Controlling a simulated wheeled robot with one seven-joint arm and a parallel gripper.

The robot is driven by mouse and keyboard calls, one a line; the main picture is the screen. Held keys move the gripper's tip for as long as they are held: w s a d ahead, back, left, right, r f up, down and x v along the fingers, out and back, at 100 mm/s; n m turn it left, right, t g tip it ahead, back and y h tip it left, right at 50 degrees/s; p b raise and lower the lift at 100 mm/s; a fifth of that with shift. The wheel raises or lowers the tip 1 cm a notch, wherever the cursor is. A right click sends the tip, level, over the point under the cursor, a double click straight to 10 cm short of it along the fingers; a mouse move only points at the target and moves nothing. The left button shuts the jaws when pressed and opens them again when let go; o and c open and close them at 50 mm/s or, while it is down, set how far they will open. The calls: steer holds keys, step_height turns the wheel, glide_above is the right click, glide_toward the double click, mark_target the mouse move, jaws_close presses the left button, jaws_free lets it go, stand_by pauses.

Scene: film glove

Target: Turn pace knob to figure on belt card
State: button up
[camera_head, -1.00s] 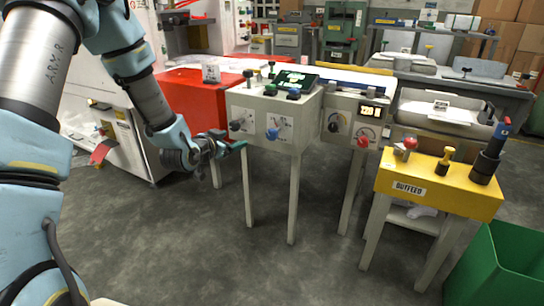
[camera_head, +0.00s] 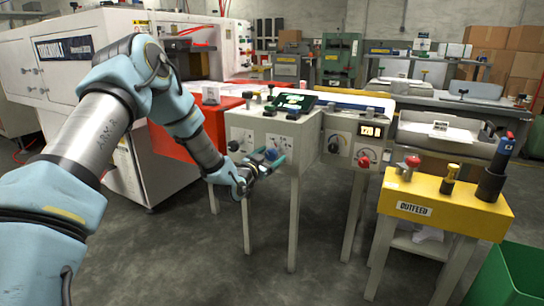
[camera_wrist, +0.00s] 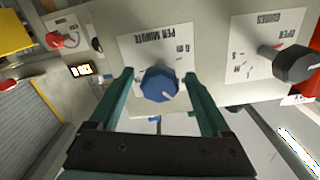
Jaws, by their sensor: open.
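The blue knob (camera_head: 272,154) is on the front of the pale control box (camera_head: 270,125). In the wrist view the blue knob (camera_wrist: 160,84), with a white pointer mark, sits on a white dial plate (camera_wrist: 153,52) lettered upside down, ending in "MINUTE". My gripper (camera_head: 268,160) is in front of it. In the wrist view my gripper's green fingers (camera_wrist: 160,76) are open, one on each side of the knob, with gaps visible.
A dark knob (camera_wrist: 290,63) on an "OPEN GUIDES" plate is beside the blue one. A red knob (camera_head: 363,161) and lit display (camera_head: 371,131) are further right. A yellow OUTFEED stand (camera_head: 440,198) and green bin (camera_head: 505,275) are at right. Floor below is clear.

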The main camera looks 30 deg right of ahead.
steer(key=shift+w+d, duration=0.25)
steer(key=shift+d, duration=0.2)
jaws_close()
stand_by(0.5)
